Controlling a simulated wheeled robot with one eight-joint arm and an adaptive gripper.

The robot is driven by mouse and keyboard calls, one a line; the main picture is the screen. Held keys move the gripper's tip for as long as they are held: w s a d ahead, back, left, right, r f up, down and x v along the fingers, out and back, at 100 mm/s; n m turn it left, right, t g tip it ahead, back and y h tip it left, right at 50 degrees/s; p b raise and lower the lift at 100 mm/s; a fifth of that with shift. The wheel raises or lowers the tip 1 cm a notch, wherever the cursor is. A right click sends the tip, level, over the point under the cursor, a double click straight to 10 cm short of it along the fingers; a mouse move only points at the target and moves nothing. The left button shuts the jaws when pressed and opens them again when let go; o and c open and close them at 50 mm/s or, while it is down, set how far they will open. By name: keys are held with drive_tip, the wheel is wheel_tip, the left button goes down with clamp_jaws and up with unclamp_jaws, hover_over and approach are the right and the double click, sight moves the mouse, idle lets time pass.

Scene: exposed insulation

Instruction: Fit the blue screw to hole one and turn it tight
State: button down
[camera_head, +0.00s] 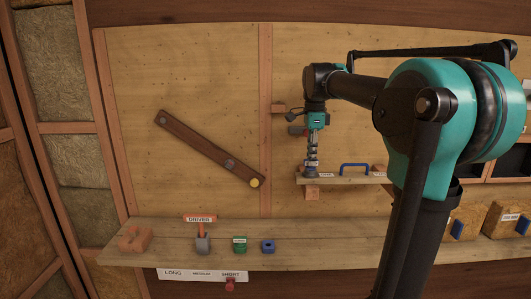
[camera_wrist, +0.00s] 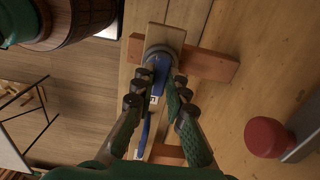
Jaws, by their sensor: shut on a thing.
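My gripper (camera_head: 312,157) is above the left end of the small upper shelf, pointing down. No hole number is readable.
The small upper shelf (camera_head: 345,181) carries a blue handle (camera_head: 354,165). The board around the bar is clear.

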drive_tip(key=shift+f, duration=0.2)
idle(0.6)
drive_tip(key=m, duration=0.6)
drive_tip(key=shift+s+f, duration=0.1)
drive_tip(key=shift+f, duration=0.1)
idle(0.7)
drive_tip(key=m, duration=0.5)
drive_tip(key=shift+m, duration=0.3)
drive_tip(key=shift+s+f, duration=0.1)
idle(0.8)
drive_tip(key=shift+m, duration=0.3)
